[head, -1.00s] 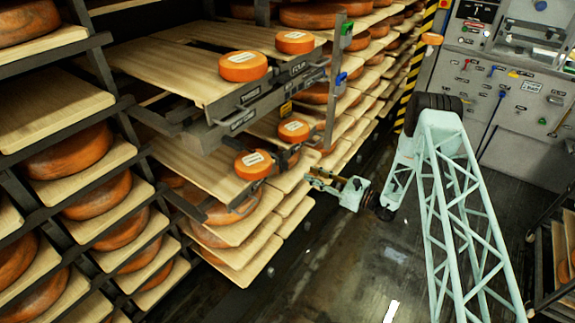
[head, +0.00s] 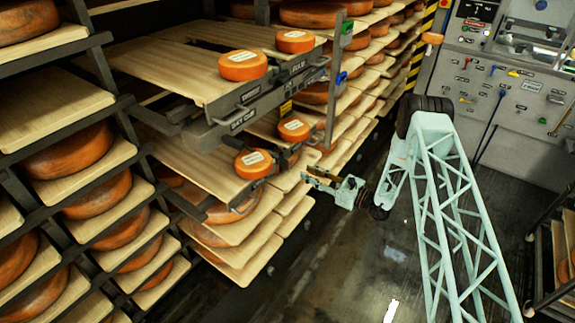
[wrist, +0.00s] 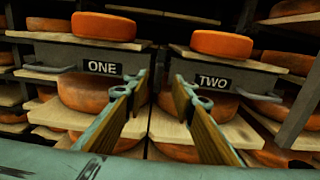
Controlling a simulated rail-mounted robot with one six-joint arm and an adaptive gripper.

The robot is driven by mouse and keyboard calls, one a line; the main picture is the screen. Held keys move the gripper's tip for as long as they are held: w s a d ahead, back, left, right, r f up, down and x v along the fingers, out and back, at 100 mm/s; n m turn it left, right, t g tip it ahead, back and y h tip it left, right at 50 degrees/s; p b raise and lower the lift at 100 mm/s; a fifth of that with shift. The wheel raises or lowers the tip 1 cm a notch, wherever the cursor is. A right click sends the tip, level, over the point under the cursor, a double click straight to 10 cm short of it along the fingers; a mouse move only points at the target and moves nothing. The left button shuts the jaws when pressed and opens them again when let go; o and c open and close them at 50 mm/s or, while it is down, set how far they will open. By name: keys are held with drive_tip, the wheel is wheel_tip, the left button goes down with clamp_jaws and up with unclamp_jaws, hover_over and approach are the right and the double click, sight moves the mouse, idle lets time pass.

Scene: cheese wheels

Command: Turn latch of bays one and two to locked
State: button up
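In the wrist view, the bay one front (wrist: 101,67) is a dark grey panel labelled ONE, and the bay two front (wrist: 214,81) is labelled TWO. A grey handle-like bar (wrist: 43,70) sticks out at the left of bay one, and another (wrist: 260,96) at the right of bay two. I cannot tell whether these are the latches or how they are set. My gripper (wrist: 162,80) is open and empty, its fingers apart in front of the gap between the bays. In the head view my gripper (head: 312,178) is right of the lower cheeses, apart from the rack.
Orange cheese wheels (wrist: 104,27) (wrist: 221,45) sit on boards above both bays. In the head view, an upper board (head: 180,62) with labelled fronts juts out, and a metal post (head: 334,80) carries green and blue parts. Open floor (head: 330,250) lies below my gripper.

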sight(284, 164)
drive_tip(key=b+x, duration=0.1)
drive_tip(key=x, duration=1)
drive_tip(key=shift+w+a, duration=0.15)
drive_tip(key=shift+a, duration=0.05)
drive_tip(key=shift+c, duration=0.3)
clamp_jaws()
